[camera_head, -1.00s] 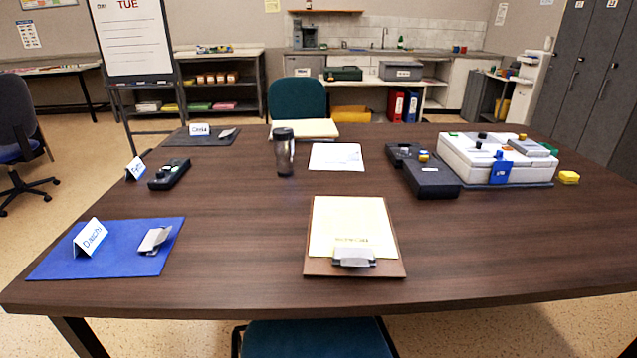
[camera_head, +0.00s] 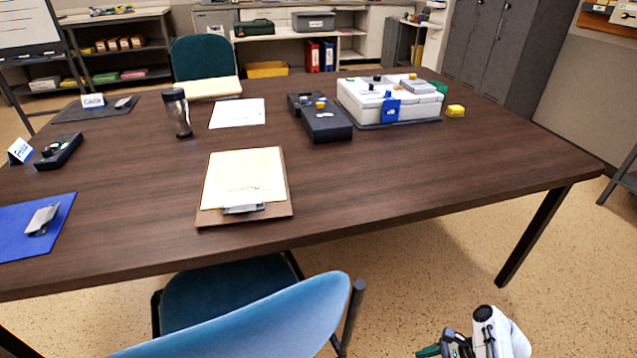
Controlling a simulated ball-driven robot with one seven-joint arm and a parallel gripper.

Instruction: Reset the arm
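My arm shows in white and black at the bottom right of the head view, low over the floor and to the right of the blue chair. My gripper (camera_head: 440,350) seems to be the dark part with green at its lower left end. It is cut off by the bottom edge, so its fingers cannot be made out and I cannot tell what is between them. It is apart from the table (camera_head: 400,180) and below the level of its top.
A blue chair (camera_head: 270,325) stands at the near table edge. Floor (camera_head: 570,260) on the right is clear.

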